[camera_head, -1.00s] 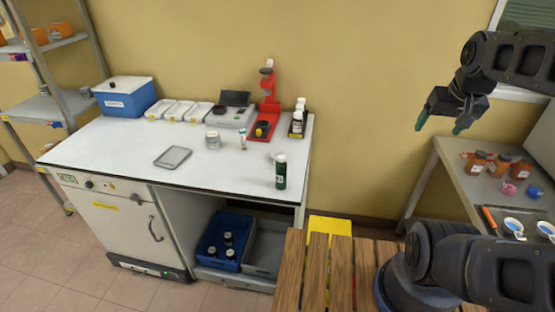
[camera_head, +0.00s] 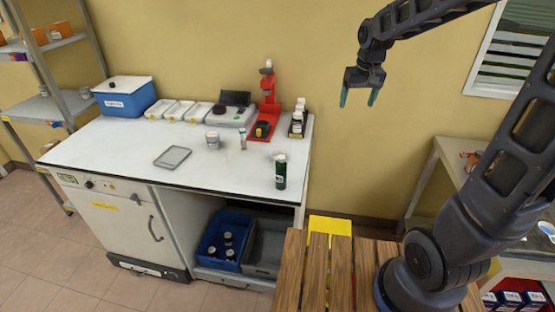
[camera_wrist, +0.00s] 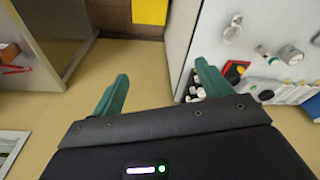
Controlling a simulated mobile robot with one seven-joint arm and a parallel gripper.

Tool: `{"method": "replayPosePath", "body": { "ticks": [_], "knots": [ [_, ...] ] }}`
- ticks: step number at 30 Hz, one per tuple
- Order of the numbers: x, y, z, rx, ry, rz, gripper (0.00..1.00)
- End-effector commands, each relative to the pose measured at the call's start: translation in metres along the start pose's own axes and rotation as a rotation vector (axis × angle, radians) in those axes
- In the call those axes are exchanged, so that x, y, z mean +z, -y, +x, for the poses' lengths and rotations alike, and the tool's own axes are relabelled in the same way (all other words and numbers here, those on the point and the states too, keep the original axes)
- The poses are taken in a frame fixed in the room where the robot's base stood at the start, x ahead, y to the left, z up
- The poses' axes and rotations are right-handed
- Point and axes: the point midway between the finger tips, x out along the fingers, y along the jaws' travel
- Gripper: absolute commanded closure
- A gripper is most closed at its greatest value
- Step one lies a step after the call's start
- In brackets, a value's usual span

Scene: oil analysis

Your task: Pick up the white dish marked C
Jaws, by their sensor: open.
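Three white dishes stand in a row at the back of the white bench (camera_head: 110,150): a left one (camera_head: 156,110), a middle one (camera_head: 178,111) and a right one (camera_head: 199,112). Each has a small yellow mark at its front, but the letters are too small to read, so I cannot tell which is C. My gripper (camera_head: 358,98) is open and empty, with its green fingers pointing down, high in front of the wall to the right of the bench. It is well apart from the dishes. Its open fingers also show in the wrist view (camera_wrist: 162,78).
A blue box (camera_head: 125,98) stands left of the dishes, and a scale (camera_head: 230,117) and red stand (camera_head: 267,105) to their right. A jar (camera_head: 213,140), grey tray (camera_head: 173,157) and green bottle (camera_head: 280,172) stand nearer. The bench's front left is clear.

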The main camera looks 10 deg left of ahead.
Motion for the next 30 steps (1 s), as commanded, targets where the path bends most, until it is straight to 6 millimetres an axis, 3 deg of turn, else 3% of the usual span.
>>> {"method": "replayPosePath", "body": {
  "ticks": [9, 21, 25, 30],
  "knots": [
    [-0.053, 0.081, 0.065, -0.015, 0.077, -0.112, 0.22],
    [-0.083, 0.193, 0.157, -0.020, 0.161, -0.238, 0.22],
    [-0.084, 0.216, 0.177, -0.020, 0.176, -0.263, 0.22],
    [-0.084, 0.228, 0.188, -0.019, 0.184, -0.275, 0.22]
  ]
}}
